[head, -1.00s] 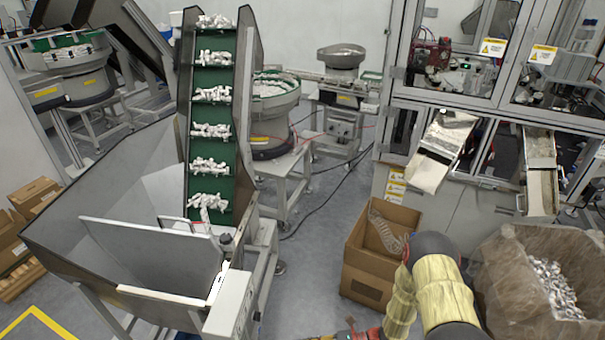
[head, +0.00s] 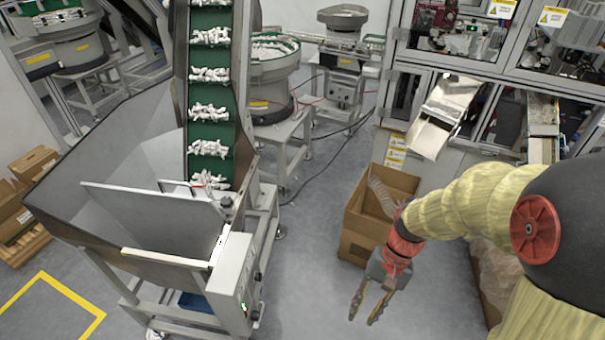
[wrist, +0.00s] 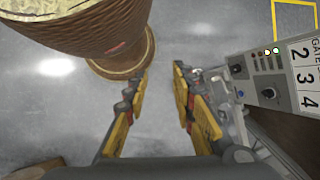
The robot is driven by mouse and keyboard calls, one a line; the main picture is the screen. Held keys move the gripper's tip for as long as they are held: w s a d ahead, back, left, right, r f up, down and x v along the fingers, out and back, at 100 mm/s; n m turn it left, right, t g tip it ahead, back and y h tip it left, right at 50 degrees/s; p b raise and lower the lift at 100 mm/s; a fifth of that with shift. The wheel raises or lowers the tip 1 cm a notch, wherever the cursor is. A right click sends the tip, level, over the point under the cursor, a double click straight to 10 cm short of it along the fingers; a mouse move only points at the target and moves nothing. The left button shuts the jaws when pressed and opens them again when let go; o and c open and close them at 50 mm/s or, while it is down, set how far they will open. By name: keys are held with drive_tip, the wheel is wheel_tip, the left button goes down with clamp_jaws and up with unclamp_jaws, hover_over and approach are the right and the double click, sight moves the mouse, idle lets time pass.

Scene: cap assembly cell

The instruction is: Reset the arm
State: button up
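My gripper (head: 369,303) hangs over the grey floor in the head view, in front of the cardboard box and to the right of the hopper. Its two fingers stand apart with nothing between them. In the wrist view the gripper (wrist: 160,100) also shows its yellow and black fingers spread, with bare floor between them. My arm comes in from the right, bent, in a yellowish sleeve with red joints.
The metal hopper (head: 150,205) with its green conveyor (head: 200,128) stands at left. A cardboard box (head: 355,230) sits close behind my gripper. A control panel (wrist: 285,80) is at right in the wrist view. A glazed machine (head: 410,115) stands at back right. Floor between hopper and box is clear.

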drive_tip(key=s+d+r+n+t+h, duration=0.1)
drive_tip(key=r+t, duration=0.3)
drive_tip(key=r, duration=0.7)
drive_tip(key=s+d+r+n+t+h, duration=0.2)
drive_tip(key=r+t, duration=0.3)
drive_tip(key=r, duration=0.6)
drive_tip(key=shift+s+d+n+h, duration=0.15)
drive_tip(key=shift+d+n+h, duration=0.2)
drive_tip(key=shift+n, duration=0.45)
drive_tip(key=shift+r, duration=0.1)
idle(4.9)
